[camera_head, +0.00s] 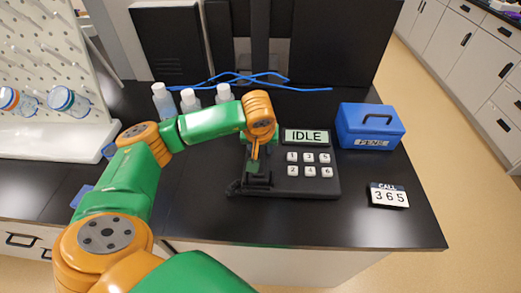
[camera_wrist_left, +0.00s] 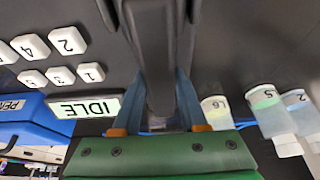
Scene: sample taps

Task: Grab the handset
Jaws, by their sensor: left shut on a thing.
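A black desk phone (camera_head: 320,183) stands on the dark bench; its screen reads IDLE above white number keys. The black handset (camera_head: 238,187) lies along the left side of the phone, partly hidden by my left gripper (camera_head: 257,176). In the left wrist view, the handset (camera_wrist_left: 153,45) runs between the two blue-grey fingers of the left gripper (camera_wrist_left: 160,88), which is shut on it. The phone's keys and screen (camera_wrist_left: 85,107) show to the left there. I cannot tell whether the handset is clear of its cradle. My right gripper is not in view.
A blue box (camera_head: 370,126) stands to the right, with a CALL 365 card (camera_head: 389,195) in front. A white pegboard rack (camera_head: 50,135) is at left.

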